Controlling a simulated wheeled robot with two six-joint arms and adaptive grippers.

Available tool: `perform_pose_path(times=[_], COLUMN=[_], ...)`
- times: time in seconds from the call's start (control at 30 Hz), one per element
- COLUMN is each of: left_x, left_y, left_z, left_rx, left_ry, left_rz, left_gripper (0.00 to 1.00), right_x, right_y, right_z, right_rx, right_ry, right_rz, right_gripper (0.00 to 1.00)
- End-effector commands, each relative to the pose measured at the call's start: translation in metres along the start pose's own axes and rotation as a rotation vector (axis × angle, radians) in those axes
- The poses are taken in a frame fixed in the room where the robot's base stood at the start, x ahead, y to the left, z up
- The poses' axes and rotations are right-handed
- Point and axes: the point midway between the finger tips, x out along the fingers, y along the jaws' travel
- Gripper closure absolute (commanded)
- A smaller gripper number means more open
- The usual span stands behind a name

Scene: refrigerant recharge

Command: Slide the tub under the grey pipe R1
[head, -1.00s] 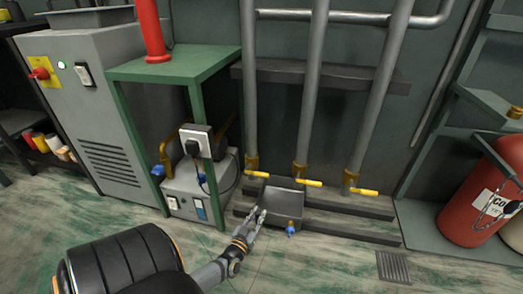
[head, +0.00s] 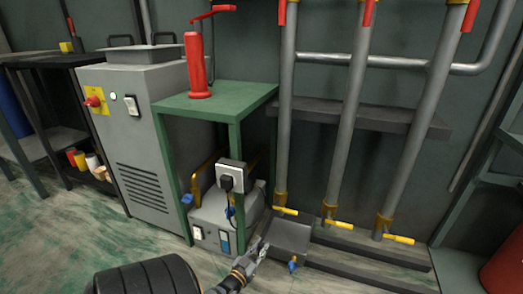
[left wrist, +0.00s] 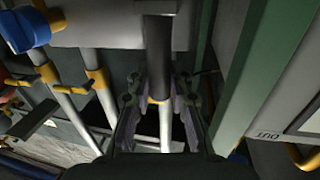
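The grey tub (head: 290,238) stands low on the floor in front of the grey pipes, with a small blue tap (head: 292,266) at its front. My left gripper (head: 263,246) is at the tub's left front side. In the left wrist view my left fingers (left wrist: 160,88) lie on either side of a dark bar (left wrist: 158,50) that projects from the tub's wall (left wrist: 100,25). Whether they press on it is unclear. The grey pipes (head: 285,130) stand in a row with yellow valve handles; I see no R1 label. My right gripper is out of view.
A green stand (head: 217,97) with a red cylinder rises left of the tub. A grey machine (head: 215,215) with a plug box sits under it. Dark rails (head: 370,250) run along the floor below the pipes, right of the tub. A red extinguisher stands at far right.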

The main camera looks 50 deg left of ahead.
Motion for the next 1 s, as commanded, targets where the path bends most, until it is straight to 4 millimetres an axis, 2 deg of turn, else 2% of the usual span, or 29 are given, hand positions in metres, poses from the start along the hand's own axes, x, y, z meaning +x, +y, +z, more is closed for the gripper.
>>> perform_pose_path(times=[0.03, 0.13, 0.47, 0.57, 0.8, 1.0], left_x=[-0.001, -0.001, -0.003, -0.016, -0.075, -0.110], left_y=[0.000, 0.000, 0.000, 0.000, -0.001, 0.000], left_z=[0.001, 0.001, 0.000, 0.001, 0.001, 0.001], left_rx=[0.000, 0.000, 0.001, 0.002, 0.001, 0.000], left_ry=[-0.003, -0.002, -0.001, -0.003, -0.005, -0.003], left_rz=[-0.001, -0.001, 0.000, 0.001, 0.000, -0.001], left_gripper=[0.72, 0.58, 0.58, 0.58, 0.58, 0.58], right_x=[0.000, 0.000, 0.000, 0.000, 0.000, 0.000], right_y=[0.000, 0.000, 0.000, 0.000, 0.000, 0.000], right_z=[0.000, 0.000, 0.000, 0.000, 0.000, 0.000], right_rx=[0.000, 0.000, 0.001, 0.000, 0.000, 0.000], right_ry=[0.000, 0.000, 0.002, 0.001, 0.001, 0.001], right_rz=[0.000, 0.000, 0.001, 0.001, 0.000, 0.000], right_gripper=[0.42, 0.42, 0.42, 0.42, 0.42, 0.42])
